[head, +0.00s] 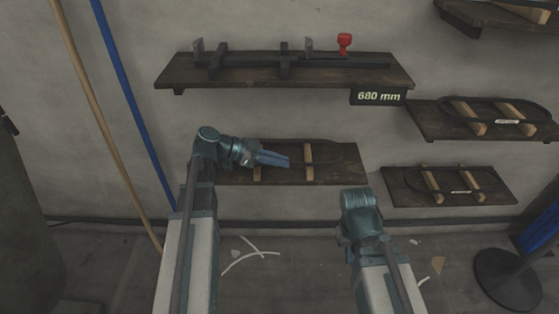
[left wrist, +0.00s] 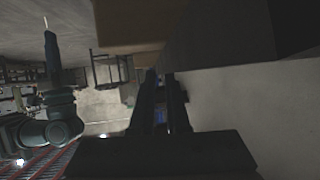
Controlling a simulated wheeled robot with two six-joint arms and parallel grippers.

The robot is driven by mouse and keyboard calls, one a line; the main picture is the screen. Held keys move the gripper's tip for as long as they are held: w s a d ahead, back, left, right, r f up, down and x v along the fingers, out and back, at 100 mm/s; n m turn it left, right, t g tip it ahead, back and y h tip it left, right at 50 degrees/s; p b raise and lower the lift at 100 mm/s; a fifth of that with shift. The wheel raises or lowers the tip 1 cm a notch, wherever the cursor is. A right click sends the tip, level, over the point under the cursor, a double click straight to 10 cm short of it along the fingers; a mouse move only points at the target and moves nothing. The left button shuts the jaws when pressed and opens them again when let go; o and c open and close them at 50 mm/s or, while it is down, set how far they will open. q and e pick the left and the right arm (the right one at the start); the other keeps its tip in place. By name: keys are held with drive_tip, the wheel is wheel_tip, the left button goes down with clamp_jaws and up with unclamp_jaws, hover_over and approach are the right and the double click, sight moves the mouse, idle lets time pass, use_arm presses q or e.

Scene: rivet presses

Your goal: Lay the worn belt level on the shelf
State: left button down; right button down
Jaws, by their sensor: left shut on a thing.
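A dark belt loop (head: 340,143), which I take for the worn belt, lies around two upright wooden blocks on the middle lower shelf (head: 340,175). My left gripper (head: 288,162) reaches over the left part of this shelf, between the blocks, and is shut on the belt. The gripped part is hidden by the fingers. In the left wrist view the fingers (left wrist: 162,100) are close together and too dark to show what is between them. My right arm's end (head: 360,202) is in front of the shelf's right side; its fingers do not show clearly.
Two shelves at right (head: 425,122) (head: 400,193) hold other belts around wooden blocks. A long shelf (head: 240,78) above carries a metal gauge with a red knob (head: 344,42) and a "680 mm" sign (head: 378,96). Scraps (head: 245,258) lie on the floor. A post base (head: 508,285) stands at right.

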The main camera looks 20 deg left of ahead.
use_arm(q)
drive_tip(key=c, duration=0.8)
unclamp_jaws()
drive_tip(key=shift+c, duration=0.2)
drive_tip(key=p+v, duration=0.6)
drive_tip(key=v, duration=0.7)
drive_tip(key=shift+s+a, duration=0.2)
drive_tip(key=shift+a, duration=0.15)
drive_tip(key=shift+r, duration=0.1)
